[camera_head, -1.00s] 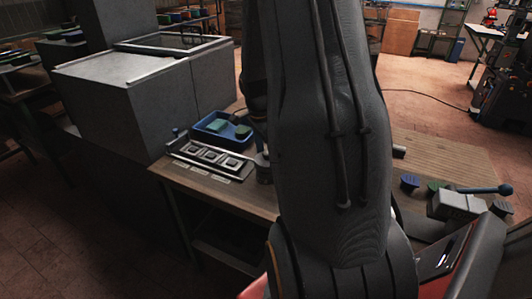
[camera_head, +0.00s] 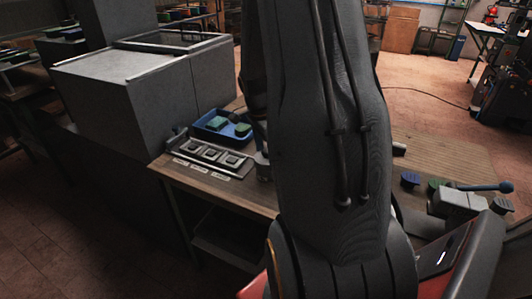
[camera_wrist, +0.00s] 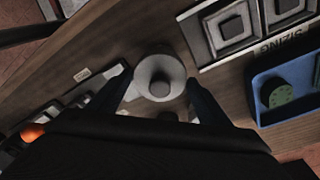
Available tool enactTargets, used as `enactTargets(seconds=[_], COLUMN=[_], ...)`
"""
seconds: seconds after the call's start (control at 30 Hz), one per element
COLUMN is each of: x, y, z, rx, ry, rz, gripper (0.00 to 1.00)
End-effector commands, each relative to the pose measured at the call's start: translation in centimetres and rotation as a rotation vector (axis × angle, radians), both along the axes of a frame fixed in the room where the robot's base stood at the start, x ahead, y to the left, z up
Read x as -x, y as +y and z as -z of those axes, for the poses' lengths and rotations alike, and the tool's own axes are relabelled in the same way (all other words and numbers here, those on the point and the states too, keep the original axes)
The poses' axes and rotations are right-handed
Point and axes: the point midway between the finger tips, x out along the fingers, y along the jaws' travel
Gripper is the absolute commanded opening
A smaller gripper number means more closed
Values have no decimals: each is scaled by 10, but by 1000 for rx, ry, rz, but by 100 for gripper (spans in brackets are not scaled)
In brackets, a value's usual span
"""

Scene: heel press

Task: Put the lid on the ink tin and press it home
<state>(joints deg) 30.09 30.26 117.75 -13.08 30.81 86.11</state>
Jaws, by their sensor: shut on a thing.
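In the wrist view, my gripper (camera_wrist: 160,78) has its two dark fingers on either side of a pale round lid (camera_wrist: 147,70) with a grey knob in its middle. The fingers are shut on the lid at its edge. The tin is not clearly seen under the lid, so I cannot tell whether the lid touches it. In the head view, a grey metal cylinder (camera_head: 263,166) shows at the left edge of my arm, partly hidden; I cannot tell whether it is the tin. My arm hides the gripper there.
A plate with three square frames (camera_head: 209,154) and a blue tray (camera_head: 203,136) with green pieces lie left of my arm. The tray also shows in the wrist view (camera_wrist: 257,78). A grey lever device (camera_head: 458,203) and dark round pieces (camera_head: 410,180) stand right. Wooden bench (camera_head: 455,158) shows between.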

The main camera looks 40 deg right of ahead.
Motion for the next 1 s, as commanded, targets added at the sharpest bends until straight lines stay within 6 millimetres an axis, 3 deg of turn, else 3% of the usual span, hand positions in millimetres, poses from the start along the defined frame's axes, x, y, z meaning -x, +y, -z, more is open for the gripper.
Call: enactTargets(seconds=[1.0], x=[0], y=[0], z=[14], rx=[0], ry=[0], rz=[0], gripper=[59])
